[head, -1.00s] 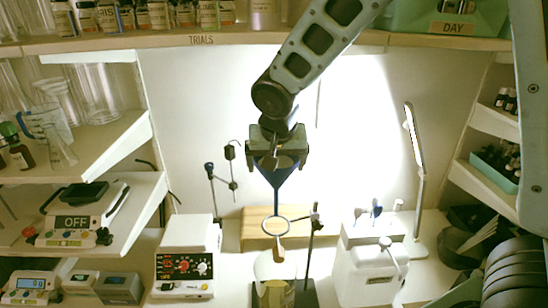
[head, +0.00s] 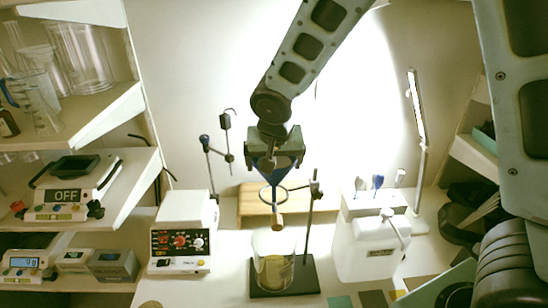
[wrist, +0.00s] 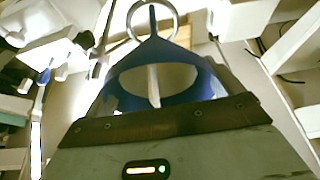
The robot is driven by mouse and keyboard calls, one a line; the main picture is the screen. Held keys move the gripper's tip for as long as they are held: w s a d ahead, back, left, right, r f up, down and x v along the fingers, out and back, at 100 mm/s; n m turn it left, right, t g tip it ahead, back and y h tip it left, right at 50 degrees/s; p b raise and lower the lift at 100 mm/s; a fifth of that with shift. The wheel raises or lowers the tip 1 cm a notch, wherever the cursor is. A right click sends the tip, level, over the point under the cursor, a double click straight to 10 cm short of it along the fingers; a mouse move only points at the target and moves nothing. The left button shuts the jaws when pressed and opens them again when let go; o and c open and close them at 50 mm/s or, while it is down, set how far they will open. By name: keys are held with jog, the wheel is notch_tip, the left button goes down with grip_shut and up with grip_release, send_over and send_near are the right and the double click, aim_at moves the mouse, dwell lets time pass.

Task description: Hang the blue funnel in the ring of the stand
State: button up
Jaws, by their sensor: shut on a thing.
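My gripper (head: 275,158) is shut on the blue funnel (head: 274,174) and holds it upright, stem down. The stand's ring (head: 308,188) is on a dark upright rod (head: 308,230). In the head view the funnel's stem overlaps the ring's opening; I cannot tell whether the tip is inside it or just above or in front. In the wrist view the blue funnel (wrist: 192,128) fills the middle, and its narrow end points toward the silver ring (wrist: 131,20). The gripper covers the funnel's upper part in the head view.
A glass beaker (head: 261,248) with amber liquid stands on the stand's dark base (head: 300,285) below the ring.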

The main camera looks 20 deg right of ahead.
aim_at(274, 182)
jog(key=shift+f+b, duration=2.4)
jog(key=shift+f, duration=0.7)
jog(key=o, duration=0.7)
jog(key=shift+r, duration=0.1)
jog(key=b+v, duration=0.3)
jog(key=v, duration=1.4)
jog(key=shift+r, duration=0.1)
